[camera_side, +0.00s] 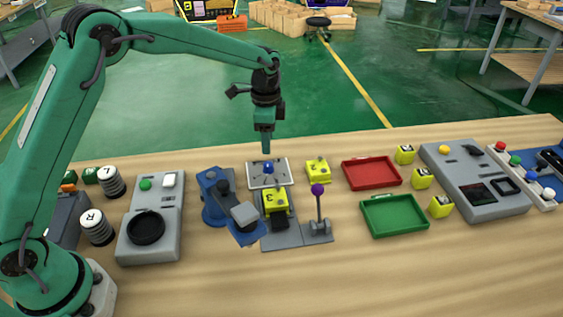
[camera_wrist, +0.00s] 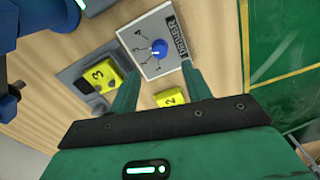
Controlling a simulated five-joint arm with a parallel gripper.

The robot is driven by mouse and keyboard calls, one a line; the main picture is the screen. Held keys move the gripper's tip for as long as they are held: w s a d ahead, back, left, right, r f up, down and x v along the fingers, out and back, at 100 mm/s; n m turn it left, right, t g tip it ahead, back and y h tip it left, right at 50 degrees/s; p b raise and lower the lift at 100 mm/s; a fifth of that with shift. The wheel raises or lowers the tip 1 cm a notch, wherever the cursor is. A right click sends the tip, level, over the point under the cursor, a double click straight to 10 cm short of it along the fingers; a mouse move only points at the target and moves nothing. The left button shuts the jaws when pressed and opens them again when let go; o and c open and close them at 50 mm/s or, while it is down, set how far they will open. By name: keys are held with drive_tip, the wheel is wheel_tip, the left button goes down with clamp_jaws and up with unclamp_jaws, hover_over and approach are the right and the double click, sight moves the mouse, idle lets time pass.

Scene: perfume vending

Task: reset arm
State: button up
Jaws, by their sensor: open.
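My green arm reaches over from the left in the side view. My gripper (camera_side: 266,150) points down above a pale dial plate (camera_side: 284,180) with a blue knob (camera_side: 268,168). In the wrist view my gripper (camera_wrist: 158,69) has its two green fingers spread apart with nothing held between them. I cannot tell the exact height of the fingertips above the knob.
Yellow block 3 (camera_side: 276,203) sits in front of the plate, and yellow block 2 (camera_side: 318,171) to its right. A purple-topped lever (camera_side: 318,190) stands nearby. Red (camera_side: 371,173) and green (camera_side: 394,216) trays lie right. A blue device (camera_side: 214,194) stands left. The front table is clear.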

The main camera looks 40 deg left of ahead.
drive_tip(key=s+a+r+n+t, duration=0.1)
drive_tip(key=s+a+r+n, duration=0.15)
drive_tip(key=s+r, duration=0.45)
drive_tip(key=s+a+r+n+t, duration=0.2)
drive_tip(key=s+r+n, duration=0.1)
drive_tip(key=s+r, duration=0.4)
drive_tip(key=s+a+n+t, duration=0.1)
drive_tip(key=s+n, duration=0.2)
drive_tip(key=s, duration=0.5)
drive_tip(key=s+a+r+n+t, duration=0.1)
drive_tip(key=s+a+n, duration=0.1)
drive_tip(key=s, duration=0.7)
drive_tip(key=shift+s+a+r+n+t, duration=0.2)
drive_tip(key=shift+s+a+n+t, duration=0.1)
drive_tip(key=shift+n, duration=0.15)
